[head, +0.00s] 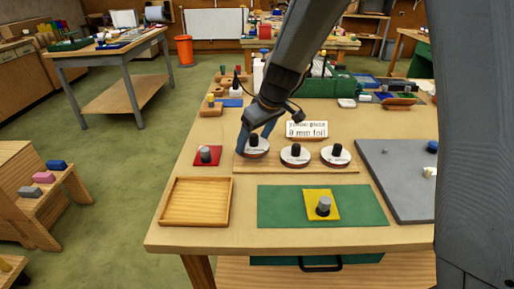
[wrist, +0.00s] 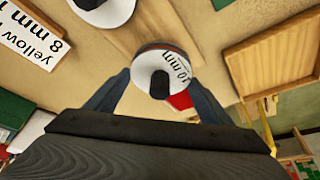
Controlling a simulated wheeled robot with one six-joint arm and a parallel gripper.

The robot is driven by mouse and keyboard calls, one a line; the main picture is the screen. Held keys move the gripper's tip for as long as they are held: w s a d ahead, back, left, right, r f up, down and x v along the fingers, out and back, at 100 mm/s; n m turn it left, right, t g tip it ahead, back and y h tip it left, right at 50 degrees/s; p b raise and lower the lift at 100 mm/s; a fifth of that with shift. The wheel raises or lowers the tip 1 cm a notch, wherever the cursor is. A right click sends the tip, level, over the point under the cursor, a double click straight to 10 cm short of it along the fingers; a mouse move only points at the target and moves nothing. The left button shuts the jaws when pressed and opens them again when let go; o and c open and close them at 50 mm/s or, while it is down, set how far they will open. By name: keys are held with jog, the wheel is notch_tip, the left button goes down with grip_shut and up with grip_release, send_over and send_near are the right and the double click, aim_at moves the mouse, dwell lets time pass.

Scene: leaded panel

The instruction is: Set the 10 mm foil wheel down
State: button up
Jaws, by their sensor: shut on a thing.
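My gripper (wrist: 157,98) is shut on the 10 mm foil wheel (wrist: 160,75), a round white disc with a black knob; its "10 mm" label shows in the wrist view. In the head view the 10 mm foil wheel (head: 256,147) is at the left end of a wooden board (head: 290,168), with my gripper (head: 257,135) around it. I cannot tell whether it touches the board. Two similar wheels stand on the board to its right, a middle one (head: 294,155) and a right one (head: 335,155); their labels are too small to read.
A sign (head: 307,129) reading "yellow piece 8 mm foil" stands behind the wheels. In front are an empty wooden tray (head: 163,203) and a green mat (head: 365,207) bearing a yellow piece (head: 313,209) with a grey-topped knob. A red piece (head: 200,161) lies left; a grey board (head: 400,190) lies right.

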aim_at(255, 146)
jog(key=shift+f, duration=1.7)
jog(key=shift+f, duration=0.15)
jog(key=o, duration=1)
jog(key=shift+r, duration=0.5)
jog(key=b+v, duration=0.2)
jog(key=v, duration=0.9)
jog(key=shift+s+d+r, duration=0.1)
jog(key=shift+r, duration=0.05)
